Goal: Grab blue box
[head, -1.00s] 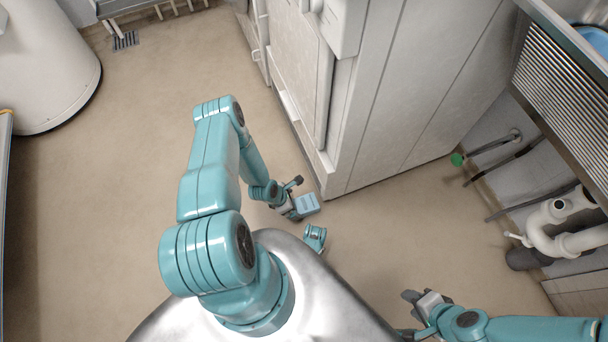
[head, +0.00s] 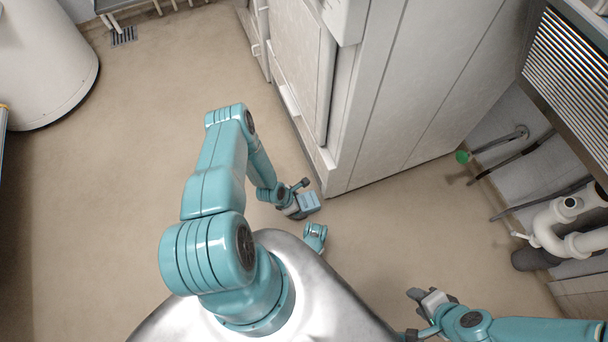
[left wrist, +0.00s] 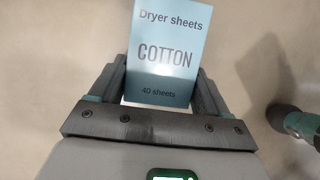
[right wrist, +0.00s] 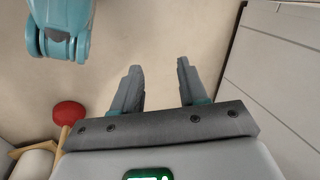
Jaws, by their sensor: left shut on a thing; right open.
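The blue box (head: 309,201) is a small light-blue carton beside the foot of the white cabinet in the head view. In the left wrist view the box (left wrist: 165,50) reads "Dryer sheets COTTON 40 sheets". My left gripper (head: 299,200) is shut on it, with one finger on each side of the carton in the left wrist view. Whether the box touches the floor is not clear. My right gripper (head: 424,297) is open and empty at the lower right. In the right wrist view its fingers (right wrist: 160,85) stand apart over bare floor.
The tall white cabinet (head: 400,110) stands just beyond the box. White pipes (head: 560,225) and a ribbed metal basin (head: 570,75) are at the right. A white cylinder (head: 45,60) stands at the far left. A red plunger (right wrist: 70,113) is near my right gripper. Floor at left is clear.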

